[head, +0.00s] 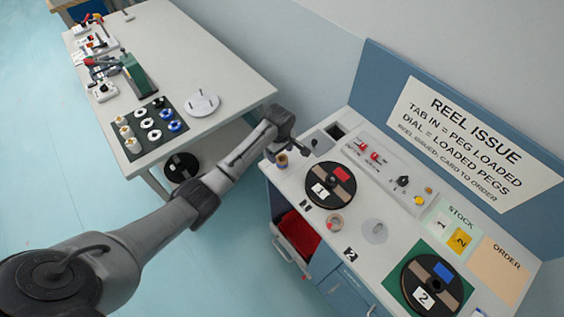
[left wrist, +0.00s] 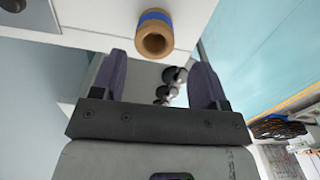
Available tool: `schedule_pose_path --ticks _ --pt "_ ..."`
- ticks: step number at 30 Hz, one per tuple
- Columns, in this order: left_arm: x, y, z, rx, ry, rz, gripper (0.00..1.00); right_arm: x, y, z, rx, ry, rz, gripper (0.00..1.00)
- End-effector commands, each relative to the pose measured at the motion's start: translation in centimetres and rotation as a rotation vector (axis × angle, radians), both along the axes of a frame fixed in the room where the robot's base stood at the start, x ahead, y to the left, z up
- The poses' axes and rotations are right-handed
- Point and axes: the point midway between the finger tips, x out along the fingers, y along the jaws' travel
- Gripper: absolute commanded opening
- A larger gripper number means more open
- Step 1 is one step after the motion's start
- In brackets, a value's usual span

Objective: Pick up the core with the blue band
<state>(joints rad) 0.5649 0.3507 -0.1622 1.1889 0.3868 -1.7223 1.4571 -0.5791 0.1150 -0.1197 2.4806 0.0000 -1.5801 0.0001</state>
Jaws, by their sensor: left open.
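The core with the blue band is a small tan hollow tube, seen in the left wrist view (left wrist: 155,38) just beyond the fingertips, roughly midway between them. In the head view the core (head: 281,161) stands at the left edge of the reel issue counter, just below my left gripper. My left gripper (head: 300,147) is open and empty above that corner of the counter. Its two dark fingers show spread apart in the left wrist view (left wrist: 159,75), with the core apart from them. My right gripper is in neither view.
A red-lined drawer (head: 298,235) stands open below. A white table (head: 200,60) at the left holds a dark tray (head: 132,152) with several spools.

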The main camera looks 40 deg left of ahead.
Motion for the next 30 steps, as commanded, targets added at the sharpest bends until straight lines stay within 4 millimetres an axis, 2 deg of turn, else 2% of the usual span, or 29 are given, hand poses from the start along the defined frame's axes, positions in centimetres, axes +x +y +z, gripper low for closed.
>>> schedule_pose_path --ticks 12,23,30 --pt "0.2 -0.5 -4.6 0.0 0.001 -0.001 0.68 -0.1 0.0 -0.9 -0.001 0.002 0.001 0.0" --pt "0.2 -0.5 -5.2 0.001 0.0 -0.001 0.68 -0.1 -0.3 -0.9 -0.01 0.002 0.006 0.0" --pt "0.1 -0.4 -5.2 0.0 0.0 -0.001 0.46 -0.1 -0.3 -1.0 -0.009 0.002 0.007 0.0"
